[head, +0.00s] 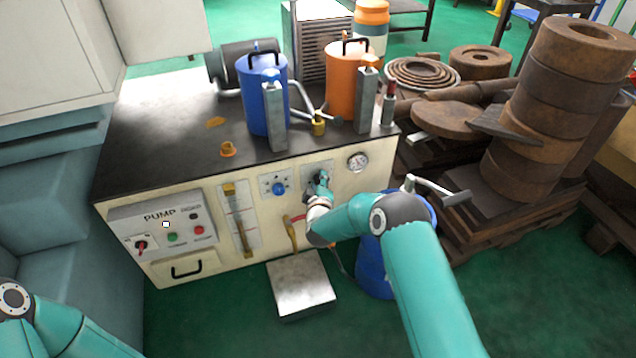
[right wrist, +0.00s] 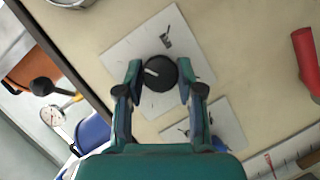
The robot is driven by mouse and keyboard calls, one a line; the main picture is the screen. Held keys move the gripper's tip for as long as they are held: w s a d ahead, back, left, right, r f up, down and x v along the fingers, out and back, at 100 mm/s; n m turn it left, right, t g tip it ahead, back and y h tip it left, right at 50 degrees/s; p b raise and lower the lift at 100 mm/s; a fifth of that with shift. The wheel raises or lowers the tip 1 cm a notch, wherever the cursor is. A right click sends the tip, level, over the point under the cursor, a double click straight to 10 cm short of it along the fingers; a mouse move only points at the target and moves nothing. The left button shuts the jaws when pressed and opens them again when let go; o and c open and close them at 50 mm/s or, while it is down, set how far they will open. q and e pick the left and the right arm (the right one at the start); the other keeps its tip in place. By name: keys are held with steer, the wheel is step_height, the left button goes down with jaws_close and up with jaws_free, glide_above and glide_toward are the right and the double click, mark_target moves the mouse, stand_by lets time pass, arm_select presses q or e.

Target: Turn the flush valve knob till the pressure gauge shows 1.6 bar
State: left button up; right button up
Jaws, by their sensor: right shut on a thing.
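The flush valve knob (right wrist: 160,72) is round and black with a pale pointer mark. It sits on a light plate on the cream panel. My right gripper (right wrist: 159,77) is shut on it, one finger at each side. In the head view the right gripper (head: 320,183) reaches the panel and covers most of the knob. The pressure gauge (head: 358,161) is a round white dial right of the knob; its needle is too small to read. In the right wrist view only the gauge's rim (right wrist: 72,3) shows at the top edge. My left gripper is outside the head view.
A blue knob (head: 279,188) sits left on the panel, with a flow tube (head: 241,220) and pump control box (head: 168,228) farther left. A red handle (right wrist: 306,62) is nearby. A blue barrel (head: 372,268) stands beneath my right arm. Rusty discs (head: 570,90) are stacked at right.

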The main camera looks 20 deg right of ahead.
steer(key=shift+a+f+n, duration=0.2)
steer(key=shift+a+n, duration=0.1)
steer(key=o, duration=1.1)
steer(key=shift+o, duration=0.3)
steer(key=shift+d, duration=0.15)
steer(key=shift+r, duration=0.1)
steer(key=shift+s, duration=0.1)
steer(key=v, duration=1.1)
steer(key=shift+s, duration=0.35)
